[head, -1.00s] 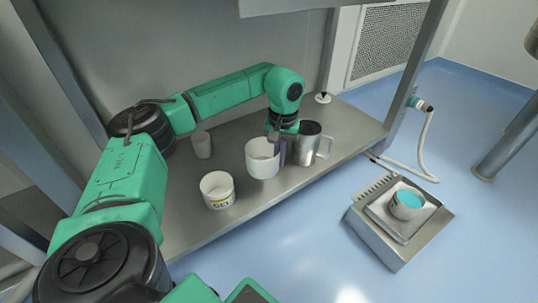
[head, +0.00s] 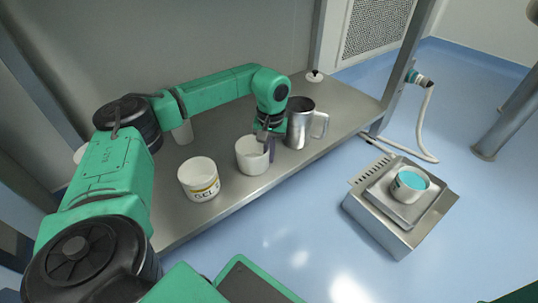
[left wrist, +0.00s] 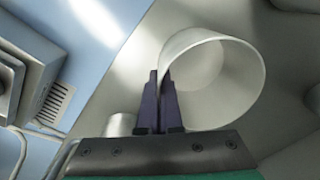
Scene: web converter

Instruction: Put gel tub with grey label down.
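A white open tub (head: 249,158) is at my left gripper (head: 266,138), close to the shelf's front edge. No label shows on its visible side, so I cannot read a grey one. In the left wrist view its rim (left wrist: 262,75) and empty inside are plain, and its wall runs between the purple fingers of my left gripper (left wrist: 160,85), which are shut on it. The tub looks upright and at or just above the shelf; I cannot tell if its base touches. My right gripper is not in view.
A white tub with a yellow GEL label (head: 198,181) stands left on the steel shelf (head: 340,105). A steel jug (head: 299,122) stands close on the right. A tub with cyan contents (head: 409,188) sits on a scale (head: 392,232) off the shelf.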

